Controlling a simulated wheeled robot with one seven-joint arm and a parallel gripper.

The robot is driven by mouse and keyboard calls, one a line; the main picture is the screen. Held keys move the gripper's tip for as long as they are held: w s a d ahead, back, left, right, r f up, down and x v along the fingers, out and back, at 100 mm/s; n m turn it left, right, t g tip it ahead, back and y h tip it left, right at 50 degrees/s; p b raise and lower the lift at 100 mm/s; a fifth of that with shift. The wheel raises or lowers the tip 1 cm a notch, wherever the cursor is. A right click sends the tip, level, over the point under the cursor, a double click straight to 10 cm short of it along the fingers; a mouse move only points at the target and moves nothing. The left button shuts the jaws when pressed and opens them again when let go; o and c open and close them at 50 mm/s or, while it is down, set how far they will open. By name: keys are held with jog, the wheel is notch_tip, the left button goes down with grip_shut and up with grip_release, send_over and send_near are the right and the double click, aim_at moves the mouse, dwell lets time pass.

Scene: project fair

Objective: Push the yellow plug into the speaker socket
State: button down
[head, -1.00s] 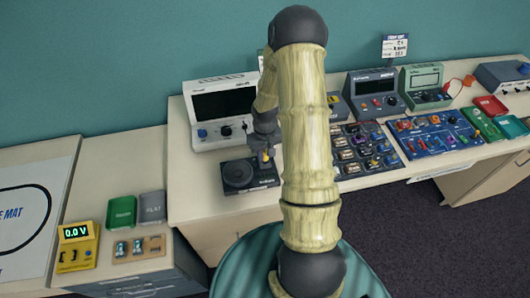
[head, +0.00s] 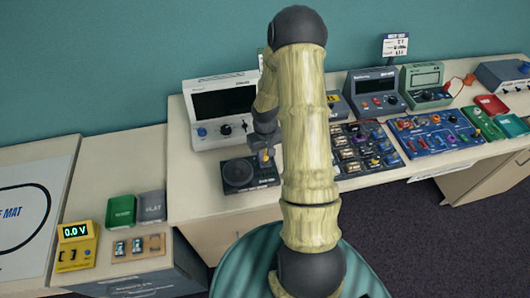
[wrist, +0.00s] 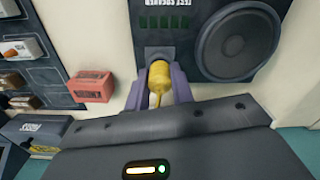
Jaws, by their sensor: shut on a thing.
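The yellow plug (wrist: 160,80) is held between the two purple fingers of my gripper (wrist: 158,90) in the wrist view. Its far end is at the grey socket (wrist: 157,54) on the edge of the dark speaker box (wrist: 190,45). Whether the plug's tip is inside the socket or only against it is hidden. In the head view, the speaker box (head: 238,176) sits on the table with its round cone on the left. The plug shows as a small yellow spot (head: 266,155) at my gripper (head: 267,160), over the box's right part.
A white oscilloscope-like unit (head: 222,110) stands behind the speaker. A red block (wrist: 93,87) lies left of the plug in the wrist view, close to a dark rack of parts (wrist: 45,75).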

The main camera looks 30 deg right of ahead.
jog(key=shift+f+b, duration=0.4)
jog(key=shift+f, duration=0.15)
dwell(0.6)
jog(key=c, duration=0.6)
grip_release()
jog(key=shift+c, duration=0.2)
jog(key=shift+r+p, duration=3.1)
jog(key=shift+r, duration=0.9)
